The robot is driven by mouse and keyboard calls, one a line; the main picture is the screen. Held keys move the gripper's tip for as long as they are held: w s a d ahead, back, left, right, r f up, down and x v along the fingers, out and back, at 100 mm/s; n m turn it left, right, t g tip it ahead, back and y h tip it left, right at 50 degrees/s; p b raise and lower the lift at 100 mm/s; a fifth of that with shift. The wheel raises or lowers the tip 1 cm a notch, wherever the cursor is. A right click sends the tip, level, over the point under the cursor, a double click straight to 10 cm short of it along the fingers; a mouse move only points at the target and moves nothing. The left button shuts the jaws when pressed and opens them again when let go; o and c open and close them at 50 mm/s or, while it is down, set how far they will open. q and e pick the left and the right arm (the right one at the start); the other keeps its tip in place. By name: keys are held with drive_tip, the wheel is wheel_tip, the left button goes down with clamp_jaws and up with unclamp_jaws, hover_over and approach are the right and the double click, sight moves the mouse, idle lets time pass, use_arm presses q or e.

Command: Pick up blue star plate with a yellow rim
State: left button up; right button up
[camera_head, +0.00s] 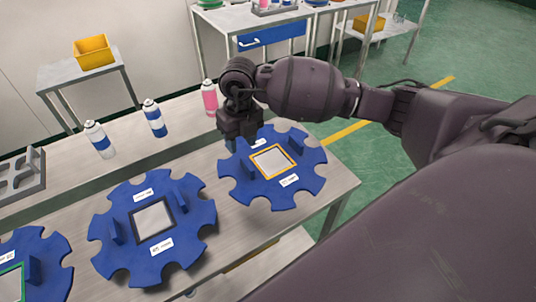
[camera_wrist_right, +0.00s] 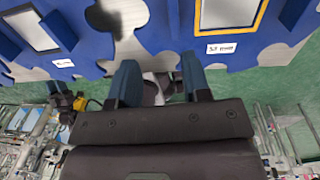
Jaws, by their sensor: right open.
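The blue star plate with a yellow rim (camera_head: 265,191) lies on the metal table at the right end of a row of similar plates. It has a yellow-rimmed square window with two upright blue tabs. My right gripper (camera_head: 238,143) is above the plate's far left edge, pointing down, and hides a little of it. In the right wrist view the gripper (camera_wrist_right: 160,80) is open, with nothing between its blue fingers. There the yellow-rimmed plate (camera_wrist_right: 285,45) fills the upper right, beyond the fingertips. My left gripper is not in view.
A black-rimmed blue plate (camera_head: 187,238) lies to the left, and a green-rimmed one (camera_head: 50,258) is farther left. A pink can (camera_head: 209,100) stands close to my gripper. Two blue-and-white cans (camera_head: 154,120) stand farther left. A yellow bin (camera_head: 93,52) sits on a back table.

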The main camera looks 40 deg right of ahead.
sight(247, 163)
drive_tip(key=shift+w+d+r+h, duration=0.15)
drive_tip(key=shift+w+d+h, duration=0.3)
drive_tip(key=shift+d, duration=0.25)
drive_tip(key=f, duration=0.7)
drive_tip(key=f+b, duration=0.1)
drive_tip(key=f, duration=0.2)
drive_tip(key=shift+s+f, duration=0.2)
drive_tip(key=shift+s, duration=0.15)
clamp_jaws()
